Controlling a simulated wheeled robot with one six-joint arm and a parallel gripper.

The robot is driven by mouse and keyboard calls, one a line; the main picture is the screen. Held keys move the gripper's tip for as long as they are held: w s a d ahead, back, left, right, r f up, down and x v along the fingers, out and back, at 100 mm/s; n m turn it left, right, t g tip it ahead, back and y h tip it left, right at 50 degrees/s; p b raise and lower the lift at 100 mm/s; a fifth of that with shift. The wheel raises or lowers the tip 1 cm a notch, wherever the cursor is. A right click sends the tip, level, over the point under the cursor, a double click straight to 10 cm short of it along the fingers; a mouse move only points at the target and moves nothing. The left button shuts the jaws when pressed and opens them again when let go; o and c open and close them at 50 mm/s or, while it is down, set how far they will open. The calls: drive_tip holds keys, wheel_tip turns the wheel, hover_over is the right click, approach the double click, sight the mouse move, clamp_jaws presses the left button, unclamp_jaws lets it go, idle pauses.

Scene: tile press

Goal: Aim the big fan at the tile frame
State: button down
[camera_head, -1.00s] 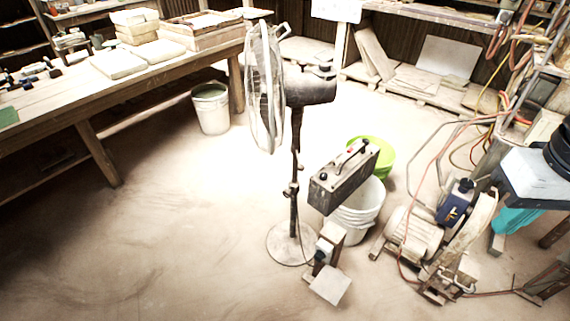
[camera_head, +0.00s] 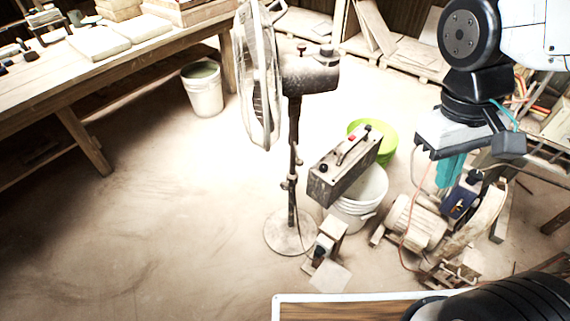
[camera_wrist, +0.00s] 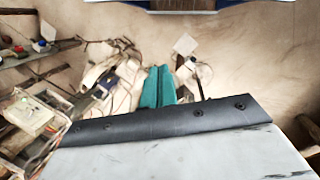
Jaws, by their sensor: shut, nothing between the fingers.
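The big fan (camera_head: 258,80) stands upright on a dark post with a round base (camera_head: 291,234). Its caged head faces left, and its dusty motor housing (camera_head: 312,76) points right, with small knobs on top. A wooden frame (camera_head: 190,10), which seems to be the tile frame, lies on the workbench at top left, partly cut off by the picture edge. My gripper (camera_head: 449,172) has teal fingers and hangs well to the right of the fan, touching nothing I can see. The fingers are together in the wrist view (camera_wrist: 157,87).
The workbench (camera_head: 110,62) runs along the left, with a white bucket (camera_head: 203,92) beside it. A grey control box (camera_head: 343,168), a white bucket (camera_head: 357,200) and a green tub (camera_head: 386,140) stand right of the fan post. A motor-driven machine (camera_head: 418,224) is below my gripper. The floor left of the fan is clear.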

drive_tip(key=w+a+f+n+t+h, duration=0.35)
drive_tip(key=w+a+f+h, duration=0.25)
drive_tip(key=w+f, duration=0.25)
drive_tip(key=w+a+f+n+t+h, duration=0.2)
drive_tip(key=w+a+f+n+h, duration=0.25)
drive_tip(key=w+f, duration=0.35)
drive_tip(key=w+a+f+n+t+y, duration=0.1)
drive_tip(key=w+a+f+t+y, duration=0.1)
drive_tip(key=a+f+t+y, duration=0.5)
drive_tip(key=w+a+f+n+t+y, duration=0.1)
drive_tip(key=w+a+f+t, duration=0.2)
drive_tip(key=a+f+t, duration=0.6)
drive_tip(key=w+d+f+g, duration=0.2)
drive_tip(key=w+d+g, duration=0.1)
drive_tip(key=w, duration=0.6)
drive_tip(key=shift+w, duration=0.15)
drive_tip(key=shift+h, duration=0.25)
